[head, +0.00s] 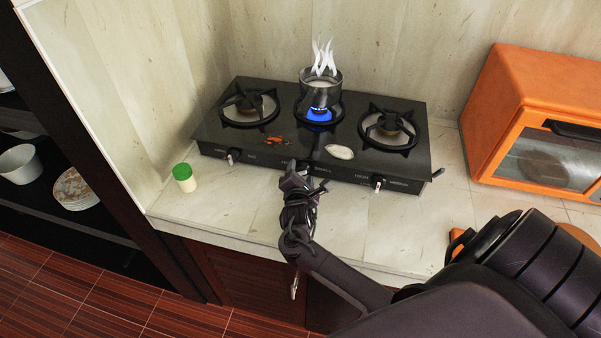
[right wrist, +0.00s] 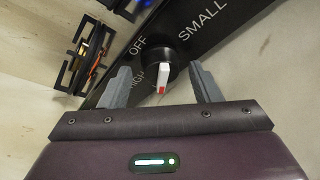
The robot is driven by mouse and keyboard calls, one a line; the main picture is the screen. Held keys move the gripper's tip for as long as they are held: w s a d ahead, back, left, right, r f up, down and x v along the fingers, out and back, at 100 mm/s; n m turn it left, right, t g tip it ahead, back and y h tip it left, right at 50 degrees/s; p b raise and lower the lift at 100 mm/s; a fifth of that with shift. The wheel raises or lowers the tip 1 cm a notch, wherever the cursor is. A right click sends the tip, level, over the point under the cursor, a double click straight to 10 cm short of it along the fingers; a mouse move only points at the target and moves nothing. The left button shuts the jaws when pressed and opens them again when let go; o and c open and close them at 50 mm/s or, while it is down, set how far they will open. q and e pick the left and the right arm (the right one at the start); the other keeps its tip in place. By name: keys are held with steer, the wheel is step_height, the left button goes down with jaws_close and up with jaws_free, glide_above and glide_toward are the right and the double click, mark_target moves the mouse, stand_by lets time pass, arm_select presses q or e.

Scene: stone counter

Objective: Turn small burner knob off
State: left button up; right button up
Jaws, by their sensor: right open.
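The small burner knob (right wrist: 166,76) is black with a white pointer marked red, on the black front panel between the words OFF, HIGH and SMALL. My right gripper (right wrist: 163,83) is open, with one grey finger on each side of the knob. In the head view my right gripper (head: 303,170) is at the middle of the stove's front, hiding most of the knob. The stove (head: 245,144) has three burners, and a blue flame (head: 319,115) burns on the middle one under a steaming pot (head: 321,90). My left gripper is not in view.
A green-capped jar (head: 184,178) stands on the counter left of the stove. An orange oven (head: 540,110) is at the right. Two other knobs, left (head: 233,156) and right (head: 378,183), flank the middle one. The counter's front strip is mostly clear.

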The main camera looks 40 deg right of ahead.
steer(key=shift+d, duration=0.2)
steer(key=c, duration=1)
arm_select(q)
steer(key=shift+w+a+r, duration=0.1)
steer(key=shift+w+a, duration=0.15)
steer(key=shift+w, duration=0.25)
arm_select(e)
steer(key=shift+f+m+t, duration=0.15)
steer(key=shift+m+t, duration=0.35)
steer(key=shift+m, duration=0.5)
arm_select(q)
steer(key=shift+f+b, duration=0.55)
arm_select(e)
steer(key=shift+f+m+t+y, duration=0.15)
steer(key=shift+m+t, duration=0.25)
steer(key=shift+m, duration=0.45)
steer(key=shift+r+m+t+y, duration=0.15)
steer(key=shift+m+t, duration=0.25)
steer(key=shift+m, duration=0.45)
steer(key=shift+s, duration=0.1)
